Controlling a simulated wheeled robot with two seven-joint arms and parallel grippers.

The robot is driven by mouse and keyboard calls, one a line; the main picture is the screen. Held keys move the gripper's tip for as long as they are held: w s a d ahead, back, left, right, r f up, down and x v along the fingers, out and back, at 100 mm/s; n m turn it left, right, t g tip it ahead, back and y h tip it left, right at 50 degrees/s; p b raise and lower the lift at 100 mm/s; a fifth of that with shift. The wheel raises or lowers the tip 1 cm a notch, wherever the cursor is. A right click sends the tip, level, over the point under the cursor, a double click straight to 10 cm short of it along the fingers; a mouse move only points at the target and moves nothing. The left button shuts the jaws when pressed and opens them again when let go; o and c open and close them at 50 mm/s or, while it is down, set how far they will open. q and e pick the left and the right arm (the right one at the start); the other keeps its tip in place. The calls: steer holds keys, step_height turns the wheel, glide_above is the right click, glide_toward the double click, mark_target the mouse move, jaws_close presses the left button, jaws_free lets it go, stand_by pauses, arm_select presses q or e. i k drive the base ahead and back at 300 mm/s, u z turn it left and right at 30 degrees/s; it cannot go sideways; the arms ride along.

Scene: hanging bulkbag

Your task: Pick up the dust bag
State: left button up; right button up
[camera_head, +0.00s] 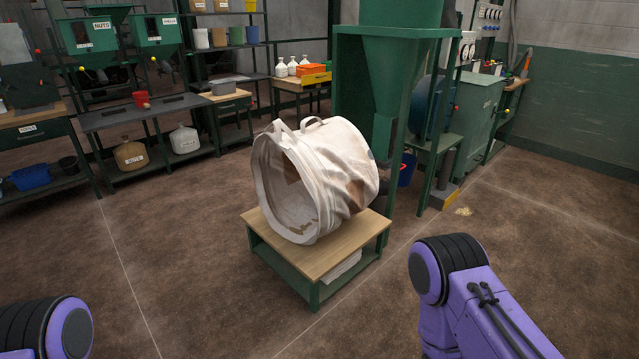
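The dust bag (343,171) is a large off-white cloth bag with brownish stains and loop handles on top. It lies on its side on a small table (342,252) with a wooden top and green legs. Its round open mouth faces left and towards me. Purple and black links of my two arms show at the lower left and lower right, apart from the bag and table. Neither of my grippers is in view.
A green hopper machine (392,75) stands close behind the bag, with a blue bucket (406,169) beside it. Green shelves and workbenches (147,113) with containers line the back left. The brown floor around the table's front and left is clear.

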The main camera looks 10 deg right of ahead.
mark_target(326, 168)
steer(key=z, duration=0.95)
steer(key=i, duration=1.8)
steer(key=u, duration=0.8)
